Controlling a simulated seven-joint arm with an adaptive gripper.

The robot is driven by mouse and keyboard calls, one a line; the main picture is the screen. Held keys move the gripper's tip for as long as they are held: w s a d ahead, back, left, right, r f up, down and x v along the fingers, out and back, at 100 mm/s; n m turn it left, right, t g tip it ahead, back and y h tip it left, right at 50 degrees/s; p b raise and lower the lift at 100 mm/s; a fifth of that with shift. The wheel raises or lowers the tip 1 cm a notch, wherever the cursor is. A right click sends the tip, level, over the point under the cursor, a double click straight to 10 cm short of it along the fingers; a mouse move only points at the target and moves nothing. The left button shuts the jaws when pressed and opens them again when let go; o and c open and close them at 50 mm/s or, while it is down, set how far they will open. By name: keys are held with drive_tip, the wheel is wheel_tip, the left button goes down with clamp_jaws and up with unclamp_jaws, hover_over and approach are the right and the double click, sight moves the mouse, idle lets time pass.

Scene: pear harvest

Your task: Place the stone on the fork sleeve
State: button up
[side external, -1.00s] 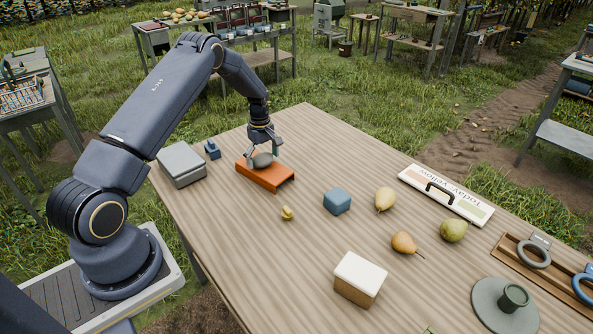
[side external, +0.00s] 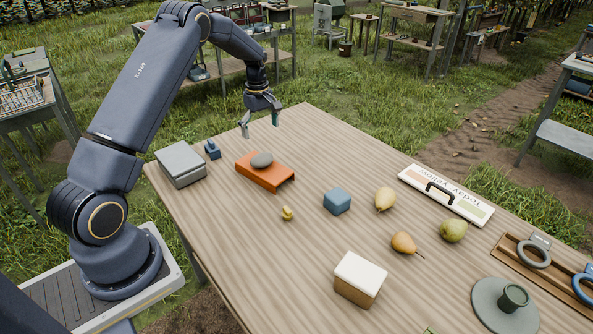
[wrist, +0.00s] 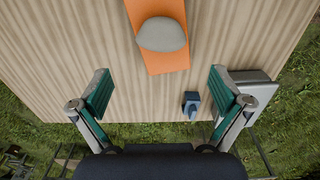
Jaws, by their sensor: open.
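The grey stone (side external: 262,160) rests on top of the orange fork sleeve (side external: 269,178) near the back left of the table. In the wrist view the stone (wrist: 162,34) lies on the orange sleeve (wrist: 168,61), ahead of the fingers and apart from them. My gripper (side external: 260,124) is open and empty, raised above the table's back edge, clear of the stone. In the wrist view my gripper (wrist: 160,92) shows its two green-padded fingers spread wide with nothing between them.
A grey box (side external: 181,164) and a small blue object (side external: 212,149) stand left of the sleeve. A blue block (side external: 337,201), yellow pear (side external: 385,199), orange pear (side external: 404,243), green pear (side external: 453,230), white-topped box (side external: 359,279) and sign (side external: 445,195) stand to the right.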

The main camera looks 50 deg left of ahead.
drive_tip(key=s+d+r+m+t, duration=0.1)
drive_tip(key=s+d+r+m, duration=0.3)
drive_tip(key=d+r, duration=0.5)
drive_tip(key=s+d+r+m+t, duration=0.2)
drive_tip(key=s+d+r+m, duration=0.2)
drive_tip(key=d+r, duration=0.5)
drive_tip(key=s+d+r+m+t, duration=0.1)
drive_tip(key=s+d+m, duration=0.3)
drive_tip(key=s, duration=0.5)
drive_tip(key=s+d+r+m+t, duration=0.1)
drive_tip(key=s+d+m, duration=0.3)
drive_tip(key=s, duration=0.5)
drive_tip(key=shift+r+m+t, duration=0.2)
drive_tip(key=shift+m+t, duration=0.1)
drive_tip(key=shift+m, duration=0.7)
